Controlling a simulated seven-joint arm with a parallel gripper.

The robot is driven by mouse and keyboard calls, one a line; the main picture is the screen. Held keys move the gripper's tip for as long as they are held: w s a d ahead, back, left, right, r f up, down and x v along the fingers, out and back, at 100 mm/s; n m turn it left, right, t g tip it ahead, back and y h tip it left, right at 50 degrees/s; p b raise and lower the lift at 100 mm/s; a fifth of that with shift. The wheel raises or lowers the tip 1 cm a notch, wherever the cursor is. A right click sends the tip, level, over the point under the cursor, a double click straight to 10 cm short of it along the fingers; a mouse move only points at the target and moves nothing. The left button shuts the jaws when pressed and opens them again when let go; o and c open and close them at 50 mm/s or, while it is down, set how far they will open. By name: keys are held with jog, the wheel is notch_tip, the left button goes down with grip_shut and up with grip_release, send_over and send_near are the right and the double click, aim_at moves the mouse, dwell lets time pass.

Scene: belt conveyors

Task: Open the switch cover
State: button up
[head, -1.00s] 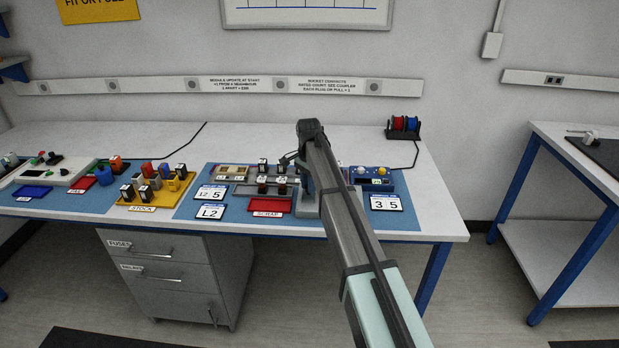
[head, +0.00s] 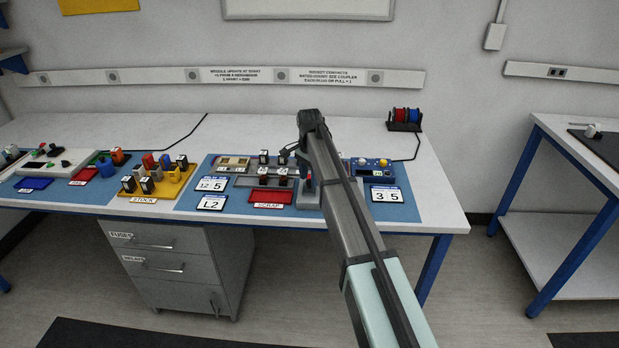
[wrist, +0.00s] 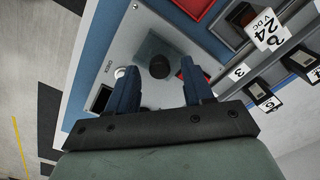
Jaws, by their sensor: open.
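The switch box is a light grey panel (wrist: 128,40) in the wrist view. On it is a dark, see-through square cover (wrist: 152,44) with a round black knob (wrist: 160,67) at it. A white round button and a black rectangle lie to the left of the knob. My gripper (wrist: 159,72) is open, with its two blue fingers on either side of the knob in the picture. Nothing is seen between them in grip; whether they touch the cover I cannot tell. In the head view my arm largely hides the grey switch box (head: 309,198), and my gripper is mostly hidden.
A red scrap tray (head: 270,196) and a grey rack of modules (head: 250,181) stand left of the switch box. A blue box with knobs (head: 378,172) and a display card (head: 387,195) are to the right. A yellow stock tray (head: 165,190) is farther left.

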aim_at(309, 180)
notch_tip(309, 180, up, 13)
dwell(0.5)
